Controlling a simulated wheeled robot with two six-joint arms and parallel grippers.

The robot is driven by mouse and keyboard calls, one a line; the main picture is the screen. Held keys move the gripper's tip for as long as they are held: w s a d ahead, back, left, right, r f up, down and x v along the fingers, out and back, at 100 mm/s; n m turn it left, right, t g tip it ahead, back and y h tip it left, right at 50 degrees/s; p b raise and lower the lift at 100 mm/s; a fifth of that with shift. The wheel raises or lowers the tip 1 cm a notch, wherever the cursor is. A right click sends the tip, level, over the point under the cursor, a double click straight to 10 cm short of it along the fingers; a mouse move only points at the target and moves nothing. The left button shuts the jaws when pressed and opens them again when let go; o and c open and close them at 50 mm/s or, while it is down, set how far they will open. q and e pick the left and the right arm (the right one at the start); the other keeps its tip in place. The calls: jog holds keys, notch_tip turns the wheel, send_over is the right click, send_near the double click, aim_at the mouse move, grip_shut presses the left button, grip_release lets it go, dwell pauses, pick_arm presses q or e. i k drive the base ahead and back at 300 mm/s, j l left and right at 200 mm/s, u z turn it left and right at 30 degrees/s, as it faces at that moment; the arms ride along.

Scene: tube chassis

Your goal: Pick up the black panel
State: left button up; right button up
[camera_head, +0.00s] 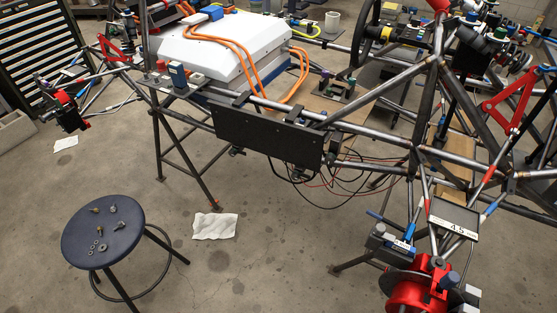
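A flat, dark rectangular black panel (262,137) is in the middle of the head view. It sits upright and slightly tilted at the near side of the tube chassis (370,135), just below a long side tube. Two dark tabs or brackets show at its top edge. I cannot tell how it is fastened there. Its back face is hidden. Neither of my grippers shows in this view.
A white box (222,45) with orange cables (240,60) sits above the panel. Black and red wires hang right of it. A blue round stool (103,228) with small metal parts stands front left. Papers (214,226) lie on open floor. A red hub (420,290) is front right.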

aim_at(302, 147)
jog(key=i+j+z, duration=0.25)
jog(key=i+j, duration=0.2)
jog(key=j, duration=0.3)
jog(key=i+j+z, duration=0.15)
jog(key=j, duration=0.2)
jog(key=i+j+z, duration=0.15)
jog(key=j, duration=0.3)
jog(key=i, duration=0.1)
